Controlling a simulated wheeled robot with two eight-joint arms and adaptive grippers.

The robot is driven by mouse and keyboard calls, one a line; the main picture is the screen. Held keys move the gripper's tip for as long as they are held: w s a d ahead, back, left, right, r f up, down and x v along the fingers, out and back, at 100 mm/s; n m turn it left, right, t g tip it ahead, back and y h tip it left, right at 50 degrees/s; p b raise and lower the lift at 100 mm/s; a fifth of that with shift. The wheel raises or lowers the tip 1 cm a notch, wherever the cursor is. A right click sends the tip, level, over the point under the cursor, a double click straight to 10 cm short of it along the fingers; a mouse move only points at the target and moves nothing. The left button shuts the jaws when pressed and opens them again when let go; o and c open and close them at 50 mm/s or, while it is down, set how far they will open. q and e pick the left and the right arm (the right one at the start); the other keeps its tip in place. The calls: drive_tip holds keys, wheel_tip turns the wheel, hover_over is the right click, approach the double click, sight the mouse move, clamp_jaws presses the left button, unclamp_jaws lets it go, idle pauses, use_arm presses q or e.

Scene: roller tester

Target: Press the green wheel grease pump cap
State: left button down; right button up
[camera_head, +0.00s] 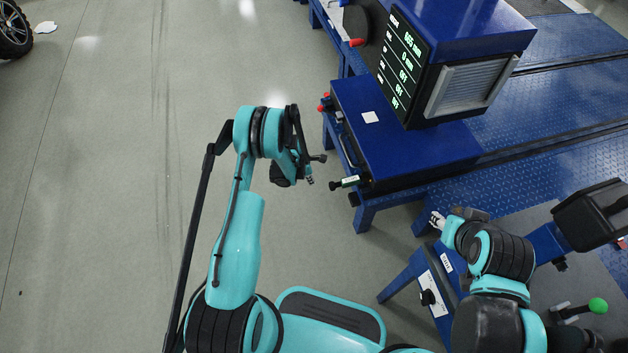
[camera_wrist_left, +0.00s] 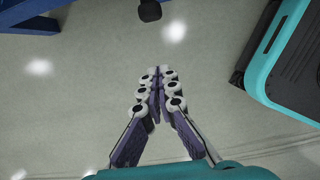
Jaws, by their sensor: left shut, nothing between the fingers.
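My left gripper (camera_head: 310,181) hangs over the floor just left of the blue roller tester. In the left wrist view its fingertips (camera_wrist_left: 160,73) are together with nothing between them. A short black-and-pale cylinder with a greenish band (camera_head: 347,182) sticks out of the tester to the right of the gripper, apart from it. A bright green round knob (camera_head: 598,305) sits on a lever at the lower right, far from my left gripper. I cannot tell for sure which is the pump cap. My right gripper (camera_head: 437,220) is small, near the blue stand, and its jaws are unclear.
A blue cabinet (camera_head: 420,145) carries a display (camera_head: 401,60) with green text. Red-tipped knobs (camera_head: 325,102) stick out at its left side. A black block (camera_wrist_left: 150,10) shows at the top of the left wrist view. Open grey floor (camera_head: 100,200) lies to the left.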

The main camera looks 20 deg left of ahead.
sight(331, 185)
use_arm(q)
drive_tip(key=w+d+f+b, duration=0.3)
drive_tip(key=d+f+b, duration=0.1)
drive_tip(key=f, duration=0.3)
drive_tip(key=shift+d, duration=0.45)
drive_tip(key=shift+w, duration=0.1)
drive_tip(key=shift+w+d, duration=0.4)
drive_tip(key=shift+d, duration=0.2)
drive_tip(key=shift+w+d, duration=0.35)
drive_tip(key=shift+d, duration=0.25)
